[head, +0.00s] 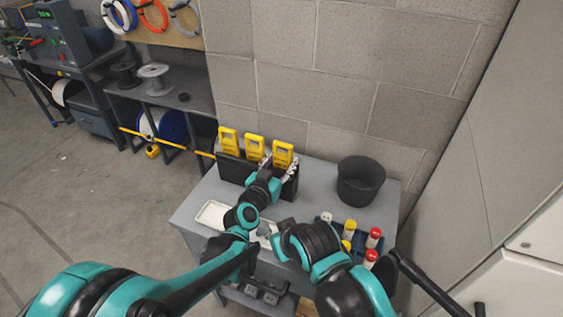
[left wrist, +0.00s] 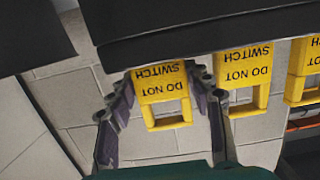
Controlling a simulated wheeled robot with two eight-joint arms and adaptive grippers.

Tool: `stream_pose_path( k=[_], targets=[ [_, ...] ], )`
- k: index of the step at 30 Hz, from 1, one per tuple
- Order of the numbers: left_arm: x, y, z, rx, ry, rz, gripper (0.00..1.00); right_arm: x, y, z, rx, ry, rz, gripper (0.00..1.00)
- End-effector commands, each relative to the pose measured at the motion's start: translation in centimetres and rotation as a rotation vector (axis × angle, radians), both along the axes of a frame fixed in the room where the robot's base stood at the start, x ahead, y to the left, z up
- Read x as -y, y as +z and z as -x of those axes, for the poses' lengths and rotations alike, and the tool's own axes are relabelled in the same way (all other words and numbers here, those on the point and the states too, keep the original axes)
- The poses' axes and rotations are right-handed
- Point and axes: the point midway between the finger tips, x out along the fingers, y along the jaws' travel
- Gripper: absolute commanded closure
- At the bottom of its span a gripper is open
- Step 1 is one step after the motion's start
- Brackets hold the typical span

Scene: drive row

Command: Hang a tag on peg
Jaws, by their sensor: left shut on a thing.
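Three yellow tags with "DO NOT SWITCH" lettering stand in a row at a dark rack (head: 229,171) on the bench: a left tag (head: 228,139), a middle tag (head: 254,146) and a right tag (head: 283,153). My left gripper (head: 279,166) is at the right tag. In the left wrist view the picture is upside down, and the fingers (left wrist: 166,105) close on both sides of that tag (left wrist: 160,84). Its lower part is hidden by the dark rack. I cannot make out a peg. My right arm reaches over the bench front, but its fingers are not clear.
A dark round bin (head: 361,181) stands at the bench's back right. A blue holder (head: 370,249) with red- and yellow-capped containers is at the right front. A white tray (head: 213,214) lies at the left front. A block wall (head: 340,75) rises close behind.

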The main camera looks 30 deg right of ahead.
Motion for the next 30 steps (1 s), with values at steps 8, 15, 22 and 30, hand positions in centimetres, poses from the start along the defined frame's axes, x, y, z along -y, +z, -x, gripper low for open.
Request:
stream_pose_path(
  k=[8, 15, 22, 30],
  targets=[
    [0.0, 1.0, 0.0, 0.0, 0.0, 0.0, 0.77, 0.0, 0.8, 0.0, 0.0, 0.0, 0.0, 1.0],
    [0.0, 2.6, 0.0, 0.0, 0.0, 0.0, 0.77, 0.0, 1.9, 0.0, 0.0, 0.0, 0.0, 1.0],
    [0.0, 4.1, 0.0, 0.0, 0.0, 0.0, 0.77, 0.0, 3.0, 0.0, 0.0, 0.0, 0.0, 1.0],
    [0.0, 4.5, 0.0, 0.0, 0.0, 0.0, 0.77, 0.0, 3.2, 0.0, 0.0, 0.0, 0.0, 1.0]
  ],
)
